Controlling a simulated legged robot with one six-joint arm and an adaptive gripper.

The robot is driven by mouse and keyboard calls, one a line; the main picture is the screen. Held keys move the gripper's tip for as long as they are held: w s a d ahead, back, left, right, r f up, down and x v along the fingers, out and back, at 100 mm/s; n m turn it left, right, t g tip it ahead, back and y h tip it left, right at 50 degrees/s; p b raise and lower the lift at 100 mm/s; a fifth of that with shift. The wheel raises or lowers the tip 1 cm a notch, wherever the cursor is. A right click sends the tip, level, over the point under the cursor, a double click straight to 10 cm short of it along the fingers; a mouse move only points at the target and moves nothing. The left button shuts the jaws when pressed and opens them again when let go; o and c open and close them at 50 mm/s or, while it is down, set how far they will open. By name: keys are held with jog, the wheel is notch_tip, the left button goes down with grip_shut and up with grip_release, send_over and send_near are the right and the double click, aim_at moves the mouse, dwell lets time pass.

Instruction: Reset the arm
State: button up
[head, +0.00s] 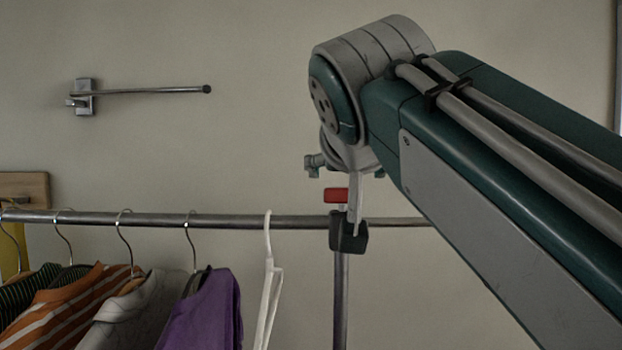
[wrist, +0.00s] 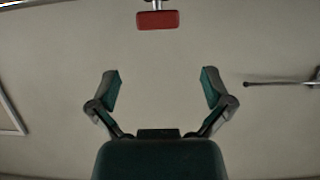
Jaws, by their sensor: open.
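My gripper (wrist: 160,88) shows in the wrist view with its two green-lined fingers spread wide apart. It is open, and nothing is between the fingers. A plain wall fills the view behind them. In the head view my arm comes in from the right and bends at a grey and green joint in the upper middle. The arm's end is mostly hidden behind that joint, so the fingers cannot be made out clearly there.
A clothes rail (head: 150,219) crosses the head view, with several garments and an empty white hanger (head: 269,290). A red piece (head: 336,195) sits by the rail's black joint (head: 349,233), close to my arm. A wall-mounted rod (head: 145,91) sticks out at upper left.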

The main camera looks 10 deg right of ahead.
jog(key=shift+f, duration=0.1)
jog(key=s+f+g+y, duration=0.1)
jog(key=s+f, duration=0.4)
jog(key=f, duration=0.8)
jog(key=s+d+f+n+g+y, duration=0.1)
jog(key=s+f+g, duration=0.3)
jog(key=f, duration=1)
jog(key=s+d+f+n+g, duration=0.1)
jog(key=s+f, duration=0.4)
jog(key=f, duration=0.8)
jog(key=shift+s+d+f+g+y, duration=0.15)
jog(key=shift+s+f+g+y, duration=0.2)
jog(key=shift+g, duration=0.45)
